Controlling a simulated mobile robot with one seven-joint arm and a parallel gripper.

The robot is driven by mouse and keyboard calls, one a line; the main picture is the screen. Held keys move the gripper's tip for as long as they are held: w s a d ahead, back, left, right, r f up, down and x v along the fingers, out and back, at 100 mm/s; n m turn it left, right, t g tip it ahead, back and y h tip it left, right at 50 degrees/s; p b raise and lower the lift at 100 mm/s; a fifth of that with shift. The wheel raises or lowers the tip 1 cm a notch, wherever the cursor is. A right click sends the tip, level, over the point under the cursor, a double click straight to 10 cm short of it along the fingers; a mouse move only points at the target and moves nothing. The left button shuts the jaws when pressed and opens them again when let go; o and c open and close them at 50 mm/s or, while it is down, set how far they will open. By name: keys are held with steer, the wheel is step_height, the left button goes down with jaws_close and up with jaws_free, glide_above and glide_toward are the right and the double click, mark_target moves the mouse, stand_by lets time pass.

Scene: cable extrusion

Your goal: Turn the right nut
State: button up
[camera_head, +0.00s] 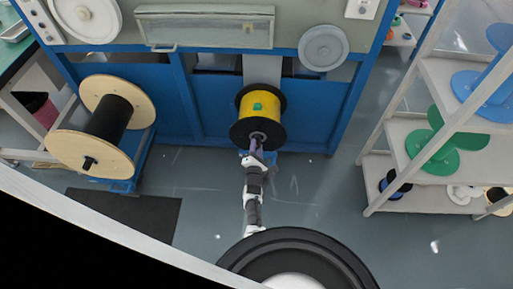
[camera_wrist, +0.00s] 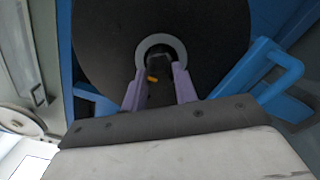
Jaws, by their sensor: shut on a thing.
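The yellow spool (camera_head: 262,104) with black flanges is mounted at the middle of the blue machine. In the wrist view its black flange (camera_wrist: 105,40) fills the upper middle. The nut (camera_wrist: 160,66) is a dark piece at the flange's centre, inside a grey ring (camera_wrist: 160,42), with a small orange mark on it. My gripper (camera_wrist: 160,86) has purple fingers, one on each side of the nut, and is shut on it. In the head view my gripper (camera_head: 257,148) meets the near flange from below. The exact finger contact is partly hidden in shadow.
A wooden spool (camera_head: 102,124) with black cable stands at the left. A white shelf (camera_head: 396,150) with green and blue reels stands at the right. A blue handle-like bar (camera_wrist: 270,75) is right of the flange. Grey floor (camera_head: 310,195) is free around my arm.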

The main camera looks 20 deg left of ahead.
steer(key=o, duration=1)
steer(key=shift+r, duration=0.1)
steer(key=shift+c, duration=0.2)
steer(key=p+v, duration=0.3)
steer(key=v, duration=1)
steer(key=shift+s, duration=0.35)
steer(key=shift+d, duration=0.1)
